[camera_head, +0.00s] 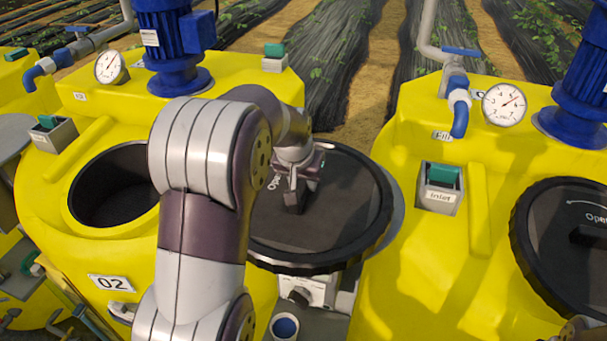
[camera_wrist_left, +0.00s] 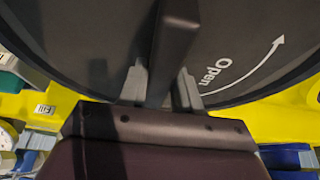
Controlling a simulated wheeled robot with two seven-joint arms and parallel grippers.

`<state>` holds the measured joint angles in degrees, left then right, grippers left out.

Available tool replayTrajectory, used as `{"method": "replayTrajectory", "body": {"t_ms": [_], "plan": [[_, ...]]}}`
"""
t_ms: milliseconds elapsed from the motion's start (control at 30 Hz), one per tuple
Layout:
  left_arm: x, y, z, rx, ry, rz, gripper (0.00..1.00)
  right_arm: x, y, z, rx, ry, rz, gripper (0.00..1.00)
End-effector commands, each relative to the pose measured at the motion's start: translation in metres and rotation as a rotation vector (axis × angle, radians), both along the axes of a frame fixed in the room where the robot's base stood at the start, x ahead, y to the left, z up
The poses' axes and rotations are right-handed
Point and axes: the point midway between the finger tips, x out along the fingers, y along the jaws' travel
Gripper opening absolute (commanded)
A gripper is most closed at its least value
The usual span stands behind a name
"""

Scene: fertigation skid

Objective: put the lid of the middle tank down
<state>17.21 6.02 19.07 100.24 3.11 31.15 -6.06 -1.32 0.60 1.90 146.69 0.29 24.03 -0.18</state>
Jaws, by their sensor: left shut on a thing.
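The lid (camera_head: 335,225) is a large black disc with a ribbed rim and a raised bar handle (camera_wrist_left: 172,45). My left gripper (camera_head: 299,190) is shut on that handle. In the left wrist view, its two fingers (camera_wrist_left: 160,88) stand on either side of the bar. The lid is right of the middle tank (camera_head: 50,190), a yellow tank labelled 02, and clear of its round dark opening (camera_head: 115,187). A grey round surface (camera_head: 397,205) shows past the lid's right edge. I cannot tell whether the lid touches it. My right gripper is not recognisable.
Another yellow tank (camera_head: 400,290) stands at the right with its own black lid (camera_head: 570,225). Blue motors (camera_head: 175,45), gauges (camera_head: 503,105) and pipes rise behind. A grey box marked Inlet (camera_head: 440,190) is close to the held lid's right. My left arm hides part of the opening.

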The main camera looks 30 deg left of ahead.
Motion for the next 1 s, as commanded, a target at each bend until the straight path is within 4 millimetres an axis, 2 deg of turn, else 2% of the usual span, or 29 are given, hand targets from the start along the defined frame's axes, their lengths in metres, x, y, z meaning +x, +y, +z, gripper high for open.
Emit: {"method": "replayTrajectory", "body": {"t_ms": [33, 267, 300, 333, 367, 700, 833, 1000], "plan": [[0.001, 0.000, 0.000, 0.001, -0.005, 0.000, 0.00, 0.000, 0.000, 0.005, 0.000, 0.000, 0.000, 0.43], [0.001, 0.000, -0.005, 0.003, -0.008, 0.000, 0.00, 0.000, 0.000, 0.003, 0.000, 0.000, 0.000, 0.43], [0.000, 0.000, -0.007, 0.000, -0.002, 0.000, 0.46, 0.000, 0.000, 0.003, 0.000, 0.000, 0.000, 0.43], [0.000, 0.000, -0.007, 0.000, -0.002, 0.000, 0.55, 0.000, 0.000, 0.003, 0.000, 0.000, 0.000, 0.43], [0.000, 0.000, -0.007, 0.000, -0.002, 0.000, 0.58, 0.000, 0.000, 0.003, 0.000, 0.000, 0.000, 0.43], [-0.002, -0.001, -0.001, 0.001, -0.005, 0.000, 0.58, 0.000, 0.000, -0.001, 0.000, 0.000, 0.000, 0.43], [-0.013, -0.003, 0.022, 0.003, -0.009, 0.000, 0.58, 0.000, 0.000, -0.012, 0.000, 0.000, 0.000, 0.43], [-0.031, -0.007, 0.065, 0.003, -0.009, 0.000, 0.58, 0.000, 0.000, -0.024, 0.000, 0.000, 0.000, 0.43]]}}
